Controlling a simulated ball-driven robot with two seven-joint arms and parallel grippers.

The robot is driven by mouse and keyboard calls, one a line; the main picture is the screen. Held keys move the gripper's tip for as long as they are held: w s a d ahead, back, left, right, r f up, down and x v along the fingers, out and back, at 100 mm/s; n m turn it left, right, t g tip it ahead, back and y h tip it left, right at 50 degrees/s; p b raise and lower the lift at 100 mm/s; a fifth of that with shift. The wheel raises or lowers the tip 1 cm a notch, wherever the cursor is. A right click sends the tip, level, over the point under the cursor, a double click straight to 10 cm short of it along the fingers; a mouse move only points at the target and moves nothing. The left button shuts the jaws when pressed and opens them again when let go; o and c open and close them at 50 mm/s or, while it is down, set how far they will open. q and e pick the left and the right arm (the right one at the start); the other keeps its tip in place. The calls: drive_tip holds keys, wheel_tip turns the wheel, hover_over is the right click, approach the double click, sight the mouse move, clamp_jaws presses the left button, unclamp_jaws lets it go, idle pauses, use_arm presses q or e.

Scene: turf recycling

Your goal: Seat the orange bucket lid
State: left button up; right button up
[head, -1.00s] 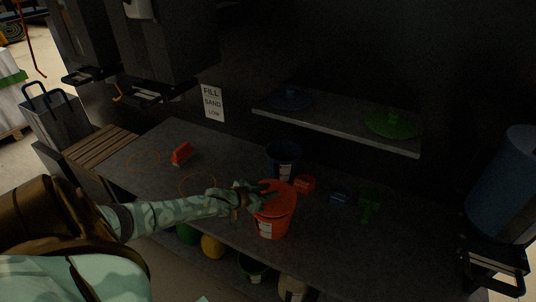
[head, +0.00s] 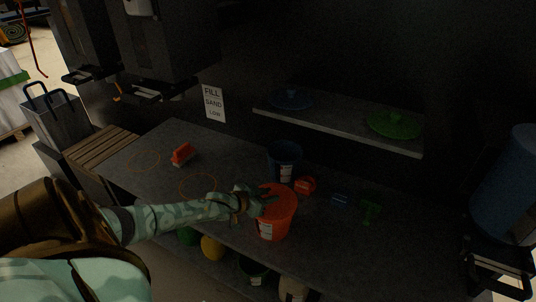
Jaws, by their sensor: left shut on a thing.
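The orange bucket (head: 279,222) stands upright near the front edge of the dark counter, with a white label on its front. The orange lid (head: 283,196) is at the bucket's top; I cannot tell whether it is fully seated or slightly tilted. My left gripper (head: 266,197) is at the left part of the lid, shut on it, and its fingers hide part of the lid. My right gripper does not show.
A blue bucket (head: 284,160) stands behind the orange one. To the right are small orange (head: 305,186), blue (head: 341,200) and green (head: 371,208) items. A shelf (head: 345,127) above holds a blue lid (head: 291,99) and a green lid (head: 394,124). The counter's left part is mostly clear.

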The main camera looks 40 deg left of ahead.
use_arm(q)
drive_tip(key=shift+f, duration=0.3)
drive_tip(key=o, duration=1.4)
drive_tip(key=shift+c, duration=0.2)
drive_tip(key=p+v, duration=0.6)
drive_tip(key=v, duration=1)
drive_tip(key=shift+s+r, duration=0.1)
